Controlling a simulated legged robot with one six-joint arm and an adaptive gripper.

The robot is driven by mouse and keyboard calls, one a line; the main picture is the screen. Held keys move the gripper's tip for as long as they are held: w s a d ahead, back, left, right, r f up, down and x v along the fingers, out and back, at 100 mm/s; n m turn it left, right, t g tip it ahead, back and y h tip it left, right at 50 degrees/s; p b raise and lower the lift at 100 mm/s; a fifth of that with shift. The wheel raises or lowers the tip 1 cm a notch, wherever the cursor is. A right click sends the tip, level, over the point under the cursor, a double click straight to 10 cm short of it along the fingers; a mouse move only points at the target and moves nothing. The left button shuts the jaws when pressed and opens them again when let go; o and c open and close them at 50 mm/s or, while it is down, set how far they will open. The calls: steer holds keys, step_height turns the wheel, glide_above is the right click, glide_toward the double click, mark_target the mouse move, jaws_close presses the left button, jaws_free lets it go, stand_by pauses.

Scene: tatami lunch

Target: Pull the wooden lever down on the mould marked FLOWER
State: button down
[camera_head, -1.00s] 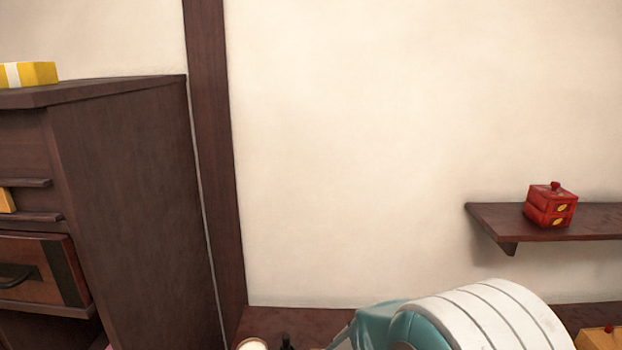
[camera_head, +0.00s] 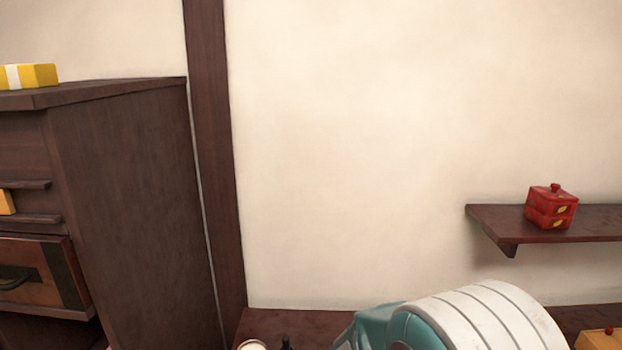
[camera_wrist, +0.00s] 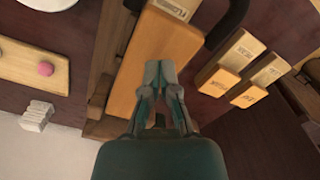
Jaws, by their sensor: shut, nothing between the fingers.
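My gripper (camera_wrist: 161,74) is shut and empty in the wrist view, its fingertips over a long orange-brown wooden piece (camera_wrist: 143,62). I cannot tell whether they touch it. A pale label (camera_wrist: 172,8) with lettering too small to read sits at the top end of this piece. I cannot tell whether the piece is the lever or part of the mould marked FLOWER. Several small wooden plates with dark lettering, one of them here (camera_wrist: 243,52), lie to the right; their words are not legible. The head view does not show my gripper.
In the wrist view, a dark curved handle (camera_wrist: 228,23) is at upper right, a pale board (camera_wrist: 22,68) with a pink round piece (camera_wrist: 45,68) at left. In the head view, a dark cabinet (camera_head: 125,190) stands left; a wall shelf (camera_head: 490,222) holds a red box (camera_head: 550,207).

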steer(key=shift+f, duration=1.4)
stand_by(1.8)
steer(key=shift+r, duration=0.1)
stand_by(0.8)
steer(key=shift+r, duration=3.45)
steer(key=shift+r, duration=0.15)
steer(key=s+d+r+m+t, duration=0.2)
steer(key=s+d+r, duration=0.3)
steer(key=r, duration=0.5)
steer(key=s+d+r+m+t, duration=0.3)
steer(key=s+d+r, duration=0.2)
steer(key=r, duration=0.5)
steer(key=s, duration=0.2)
steer(key=shift+s+d+m+t, duration=0.3)
steer(key=shift+s+d, duration=0.05)
steer(key=shift+d, duration=0.05)
steer(key=shift+r, duration=0.1)
